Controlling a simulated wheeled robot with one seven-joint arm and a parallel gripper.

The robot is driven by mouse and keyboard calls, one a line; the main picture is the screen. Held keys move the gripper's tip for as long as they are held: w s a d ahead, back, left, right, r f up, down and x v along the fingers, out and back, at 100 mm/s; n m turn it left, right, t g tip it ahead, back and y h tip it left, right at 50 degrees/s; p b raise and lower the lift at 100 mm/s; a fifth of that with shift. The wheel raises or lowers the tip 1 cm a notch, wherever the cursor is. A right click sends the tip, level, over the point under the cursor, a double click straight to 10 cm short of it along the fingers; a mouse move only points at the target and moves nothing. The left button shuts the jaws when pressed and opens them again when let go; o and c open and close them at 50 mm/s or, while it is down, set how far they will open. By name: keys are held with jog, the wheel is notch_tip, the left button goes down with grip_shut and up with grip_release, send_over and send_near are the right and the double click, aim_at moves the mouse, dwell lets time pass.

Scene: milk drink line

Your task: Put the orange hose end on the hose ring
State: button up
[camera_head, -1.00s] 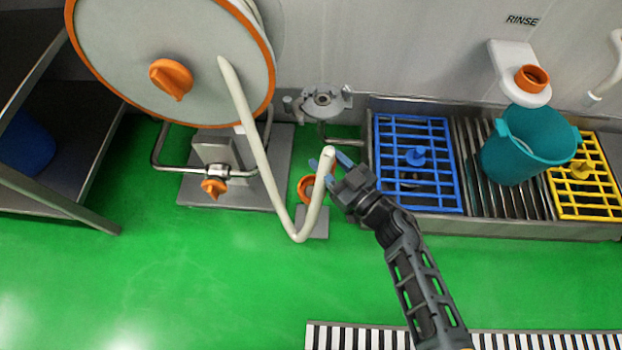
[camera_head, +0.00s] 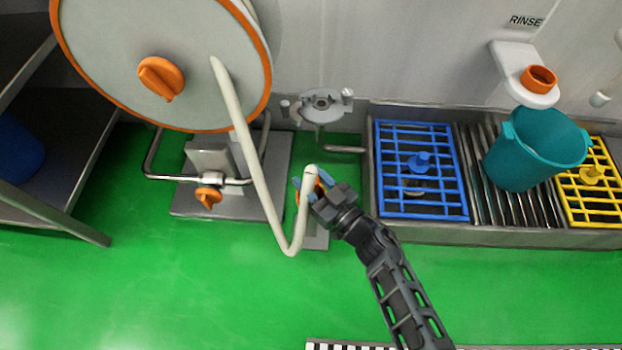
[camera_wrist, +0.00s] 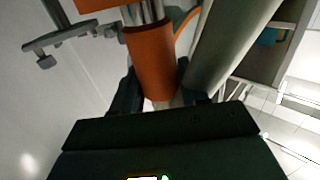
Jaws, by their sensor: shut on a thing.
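The orange hose end (camera_wrist: 150,62) fills the middle of the wrist view, between my fingers. My gripper (camera_head: 308,186) is shut on it. In the head view its blue fingers surround the tip of the cream hose (camera_head: 256,165), which hangs in a V from the reel. The orange hose ring is mostly hidden behind the hose and my fingers in the head view, above a small grey base plate (camera_head: 316,238). I cannot tell whether the hose end touches the ring.
The large reel (camera_head: 105,55) with an orange rim stands at upper left. A grey wall fitting (camera_head: 322,103) sits behind my gripper. To the right is a drain trough with a blue grate (camera_head: 418,190), teal bucket (camera_head: 530,150) and yellow grate (camera_head: 590,205).

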jog(key=shift+f, duration=0.15)
jog(key=o, duration=1.3)
jog(key=shift+c, duration=0.2)
jog(key=shift+r, duration=0.25)
jog(key=p+v, duration=0.3)
jog(key=v, duration=0.9)
jog(key=shift+d, duration=0.15)
